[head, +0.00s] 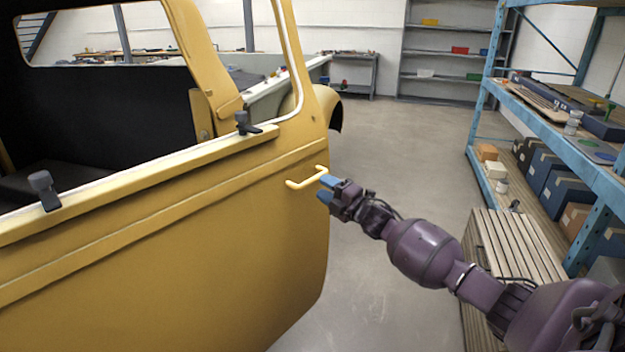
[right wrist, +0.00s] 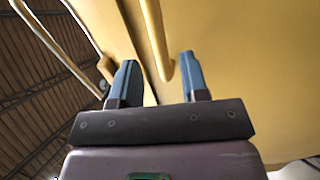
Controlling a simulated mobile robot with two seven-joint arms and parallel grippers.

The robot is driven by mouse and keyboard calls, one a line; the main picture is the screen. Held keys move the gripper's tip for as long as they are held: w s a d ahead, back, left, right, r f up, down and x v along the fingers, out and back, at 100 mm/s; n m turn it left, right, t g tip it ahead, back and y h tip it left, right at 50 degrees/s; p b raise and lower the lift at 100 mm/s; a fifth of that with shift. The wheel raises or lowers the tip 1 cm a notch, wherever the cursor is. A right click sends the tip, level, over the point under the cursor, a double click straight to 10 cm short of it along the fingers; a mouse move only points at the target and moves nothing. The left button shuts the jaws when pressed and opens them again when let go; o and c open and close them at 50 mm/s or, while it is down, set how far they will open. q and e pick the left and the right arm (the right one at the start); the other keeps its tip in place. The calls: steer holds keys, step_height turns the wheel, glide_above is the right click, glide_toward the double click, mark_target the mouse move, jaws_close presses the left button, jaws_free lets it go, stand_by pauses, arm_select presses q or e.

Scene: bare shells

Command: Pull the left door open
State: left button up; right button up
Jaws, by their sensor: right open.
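The yellow door (head: 200,240) fills the lower left of the head view, with a window frame above it. Its yellow handle (head: 303,179) is a bent bar near the door's right edge. My right gripper (head: 326,189) is open, with its blue fingertips at the right end of the handle. In the right wrist view, the handle (right wrist: 153,40) shows between the two spread fingers of my right gripper (right wrist: 158,72), its end near the right finger. I cannot tell whether a finger touches it. My left gripper is not in view.
A blue-framed shelf (head: 560,120) with boxes and tools stands at the right. A slatted wooden crate (head: 515,245) stands below it. Two dark clamps (head: 44,188) sit on the door's top edge. The grey floor (head: 410,140) between the shell and the shelf is clear.

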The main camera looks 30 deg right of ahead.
mark_target(313, 177)
steer(key=shift+x, duration=2.5)
steer(key=shift+f, duration=0.1)
jaws_close()
